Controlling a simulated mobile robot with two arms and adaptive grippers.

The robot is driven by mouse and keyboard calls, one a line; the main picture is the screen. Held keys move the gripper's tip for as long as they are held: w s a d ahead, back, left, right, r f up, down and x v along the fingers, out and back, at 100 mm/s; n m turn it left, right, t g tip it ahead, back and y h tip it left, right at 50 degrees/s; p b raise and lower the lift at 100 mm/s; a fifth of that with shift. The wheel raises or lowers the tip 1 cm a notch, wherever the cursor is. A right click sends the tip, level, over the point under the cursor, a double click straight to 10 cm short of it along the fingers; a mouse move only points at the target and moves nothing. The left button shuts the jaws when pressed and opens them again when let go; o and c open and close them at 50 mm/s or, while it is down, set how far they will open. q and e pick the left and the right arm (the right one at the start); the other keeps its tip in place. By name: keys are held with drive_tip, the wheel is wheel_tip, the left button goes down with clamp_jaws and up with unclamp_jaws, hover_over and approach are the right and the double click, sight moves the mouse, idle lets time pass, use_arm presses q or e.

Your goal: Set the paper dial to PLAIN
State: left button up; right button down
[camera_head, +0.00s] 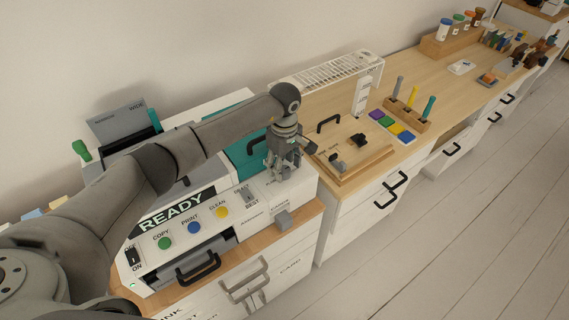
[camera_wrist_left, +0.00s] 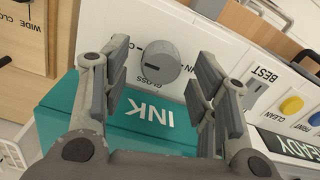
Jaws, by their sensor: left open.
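The paper dial (camera_wrist_left: 158,62) is a round grey knob on the printer's white panel. In the left wrist view it shows between the spread fingers of my left gripper (camera_wrist_left: 162,95). I cannot read a PLAIN label. In the head view my left gripper (camera_head: 283,166) is open over the right end of the printer (camera_head: 262,203) and hides the dial. Contact with the dial cannot be made out. My right gripper is not in view.
A teal INK cover (camera_wrist_left: 140,115) is beside the dial. The switch by BEST (camera_head: 248,193) and yellow CLEAN button (camera_head: 222,212) are near. A wooden board with a black handle and knobs (camera_head: 360,165) lies to the right.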

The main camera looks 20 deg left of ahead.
use_arm(q)
drive_tip(key=shift+f, duration=0.6)
drive_tip(key=c, duration=1.1)
drive_tip(key=shift+o, duration=0.2)
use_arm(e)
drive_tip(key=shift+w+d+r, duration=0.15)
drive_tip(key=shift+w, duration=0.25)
